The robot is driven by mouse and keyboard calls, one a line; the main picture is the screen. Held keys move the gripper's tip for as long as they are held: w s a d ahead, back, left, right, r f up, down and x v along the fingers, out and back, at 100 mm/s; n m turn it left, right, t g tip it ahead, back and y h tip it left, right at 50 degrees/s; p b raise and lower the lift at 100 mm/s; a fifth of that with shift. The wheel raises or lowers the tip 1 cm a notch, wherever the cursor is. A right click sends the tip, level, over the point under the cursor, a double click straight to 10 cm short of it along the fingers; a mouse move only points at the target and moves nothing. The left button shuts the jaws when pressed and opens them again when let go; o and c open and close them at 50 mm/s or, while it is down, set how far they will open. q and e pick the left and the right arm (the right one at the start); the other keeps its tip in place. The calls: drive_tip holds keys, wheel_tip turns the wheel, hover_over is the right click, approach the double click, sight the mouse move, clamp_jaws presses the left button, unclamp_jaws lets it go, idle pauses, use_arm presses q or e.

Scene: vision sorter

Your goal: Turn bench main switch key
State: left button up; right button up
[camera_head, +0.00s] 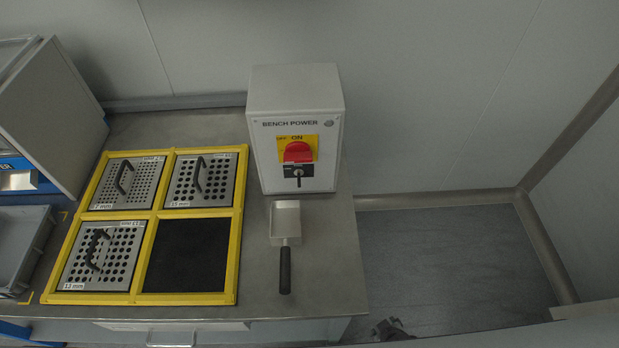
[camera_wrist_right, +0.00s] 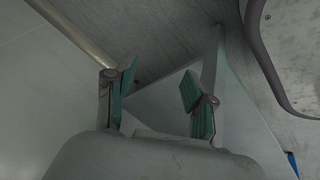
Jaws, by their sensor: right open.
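The bench power box (camera_head: 296,130) is a light grey cabinet at the back right of the bench, labelled BENCH POWER. On its front is a red rotary switch (camera_head: 298,152) on a yellow plate marked OFF and ON. A key (camera_head: 299,173) with a dark head sits just below the red switch. My right gripper (camera_wrist_right: 158,92) is open and empty in the right wrist view, its green-padded fingers apart. A dark piece at the bottom edge of the head view may be part of it; it is well away from the key. My left gripper is not in view.
A metal scoop (camera_head: 285,222) with a black handle lies in front of the box. A yellow frame (camera_head: 239,240) holds perforated plates with handles and one black square. A grey bin (camera_head: 22,245) stands at left. Floor (camera_head: 450,250) right of the bench is clear.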

drive_tip(key=w+r+n+t+h+b, duration=0.1)
drive_tip(key=w+r+t, duration=0.3)
drive_tip(key=r, duration=0.7)
drive_tip(key=w+a+r+n+t+h, duration=0.15)
drive_tip(key=w+r, duration=0.35)
drive_tip(key=r, duration=0.5)
drive_tip(key=w+r+t+b, duration=0.1)
drive_tip(key=w+r+t, duration=0.3)
drive_tip(key=r, duration=0.7)
drive_tip(key=n+t+y+p, duration=0.2)
drive_tip(key=n+y+p, duration=0.2)
drive_tip(key=n+y, duration=0.8)
approach(299, 179)
drive_tip(key=w+a, duration=0.1)
drive_tip(key=w, duration=0.1)
drive_tip(key=w+a+n+h, duration=0.1)
drive_tip(key=w, duration=0.2)
drive_tip(key=w+a+n+h, duration=0.1)
drive_tip(key=w+a, duration=0.1)
drive_tip(key=w, duration=0.1)
drive_tip(key=shift+w+a+f, duration=0.1)
drive_tip(key=shift+a+f, duration=0.05)
drive_tip(key=shift+f, duration=0.25)
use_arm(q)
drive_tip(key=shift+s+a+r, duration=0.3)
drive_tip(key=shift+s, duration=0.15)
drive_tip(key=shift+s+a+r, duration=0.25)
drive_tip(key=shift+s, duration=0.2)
